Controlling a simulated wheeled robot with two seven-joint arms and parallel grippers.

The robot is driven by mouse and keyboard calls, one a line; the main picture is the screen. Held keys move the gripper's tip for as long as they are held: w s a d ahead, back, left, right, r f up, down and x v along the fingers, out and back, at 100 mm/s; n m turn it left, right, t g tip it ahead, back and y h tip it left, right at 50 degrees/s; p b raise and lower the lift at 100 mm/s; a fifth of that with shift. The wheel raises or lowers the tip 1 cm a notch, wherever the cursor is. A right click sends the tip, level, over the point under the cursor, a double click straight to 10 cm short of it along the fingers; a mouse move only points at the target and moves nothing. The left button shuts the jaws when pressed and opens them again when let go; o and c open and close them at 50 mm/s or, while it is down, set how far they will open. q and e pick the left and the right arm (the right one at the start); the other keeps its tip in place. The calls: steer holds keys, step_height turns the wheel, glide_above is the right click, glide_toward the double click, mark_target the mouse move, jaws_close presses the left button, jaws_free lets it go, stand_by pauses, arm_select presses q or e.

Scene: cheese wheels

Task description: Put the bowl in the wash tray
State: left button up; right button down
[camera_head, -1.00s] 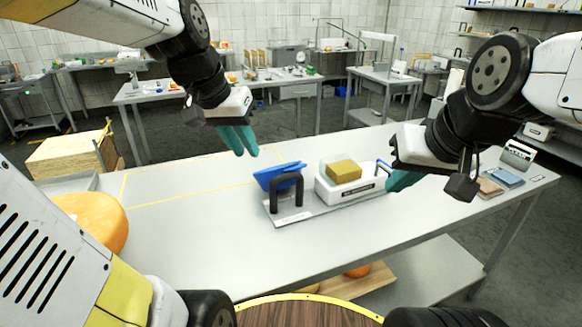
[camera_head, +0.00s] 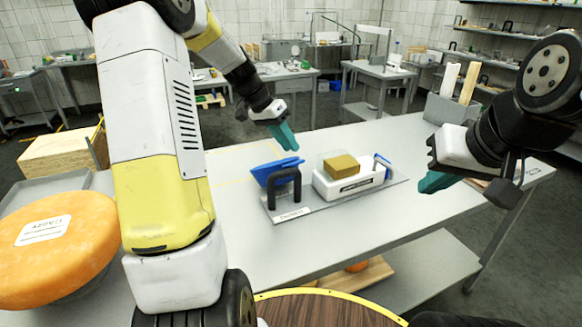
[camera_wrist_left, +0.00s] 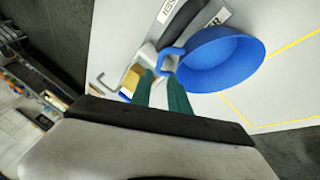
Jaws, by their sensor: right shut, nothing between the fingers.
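The blue bowl (camera_head: 276,173) sits tilted at the left end of a grey board on the table, beside a black upright handle (camera_head: 297,188). In the left wrist view the bowl (camera_wrist_left: 222,62) shows a blue loop handle toward the fingers. My left gripper (camera_head: 283,135) is above and just behind the bowl; its teal fingers (camera_wrist_left: 161,92) are apart with nothing between them. My right gripper (camera_head: 437,181) is shut and empty above the table's right part. A grey tray (camera_head: 40,190) lies at the left; I cannot tell if it is the wash tray.
A white block stand (camera_head: 348,186) with a yellow block (camera_head: 341,165) stands right of the bowl. A large orange cheese wheel (camera_head: 75,262) is at the left front. A grey holder (camera_head: 450,108) stands at the back right. The table front is clear.

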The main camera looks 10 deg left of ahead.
arm_select(q)
steer(key=x, duration=0.5)
steer(key=shift+s, duration=0.35)
jaws_close()
steer(key=shift+a, duration=0.1)
stand_by(0.9)
